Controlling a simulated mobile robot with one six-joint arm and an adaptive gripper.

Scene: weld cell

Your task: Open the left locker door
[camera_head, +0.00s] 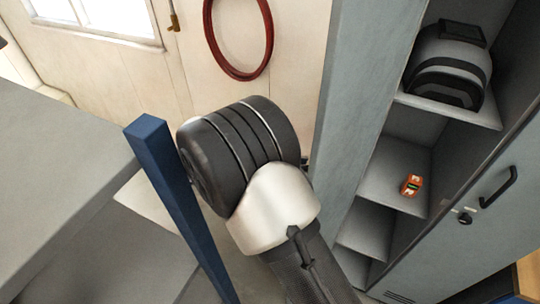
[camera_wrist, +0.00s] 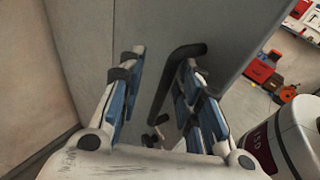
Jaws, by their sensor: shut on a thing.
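The grey locker shows at the right of the head view, with its shelved left compartment (camera_head: 395,165) exposed. A tall grey panel (camera_head: 365,85) stands at the left of that opening; it looks like the left door swung out, seen from its inner side. In the wrist view the grey door face (camera_wrist: 225,25) carries a curved black bar handle (camera_wrist: 180,56). My gripper (camera_wrist: 160,66), with blue-padded fingers, is shut on this handle, one finger on each side. In the head view my wrist hides the gripper and handle.
The right door (camera_head: 440,250) has a black handle and a lock. A welding mask (camera_head: 450,65) and a small orange item (camera_head: 411,185) sit on shelves. A blue post (camera_head: 165,180) stands close left of my wrist. Red items (camera_wrist: 262,68) lie on the floor beyond the door edge.

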